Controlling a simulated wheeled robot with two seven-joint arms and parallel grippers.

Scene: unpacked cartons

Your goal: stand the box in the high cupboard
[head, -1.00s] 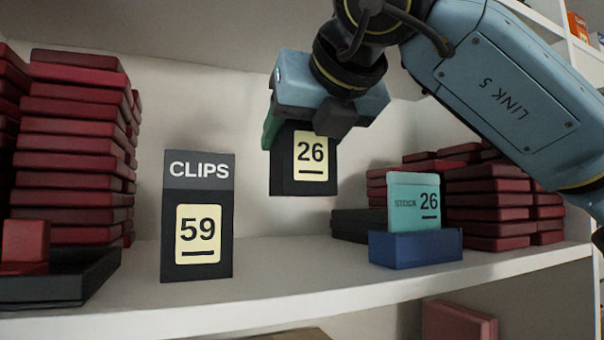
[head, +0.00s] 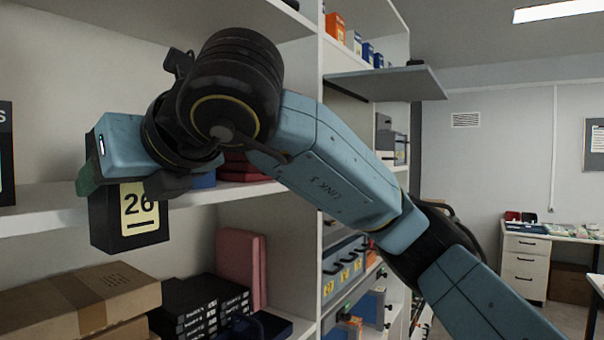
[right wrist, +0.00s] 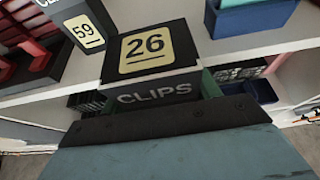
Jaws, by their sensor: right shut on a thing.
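A black box (head: 128,219) with a cream "26" label hangs from my right gripper (head: 128,186) at the left of the head view. It overlaps the front edge of the white shelf. In the right wrist view the box (right wrist: 152,52) also shows the word CLIPS on the face nearest the gripper. My right gripper is shut on it. A high compartment (head: 318,45) at the upper middle, with a grey panel (head: 388,84) jutting out level at its foot, looks like the high cupboard. Orange and blue packs stand in it. My left gripper is out of view.
The CLIPS 59 box (right wrist: 84,32) stands on the shelf beside the held box in the right wrist view. A blue tray (right wrist: 250,15) is on its other side. A desk (head: 528,262) stands far right.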

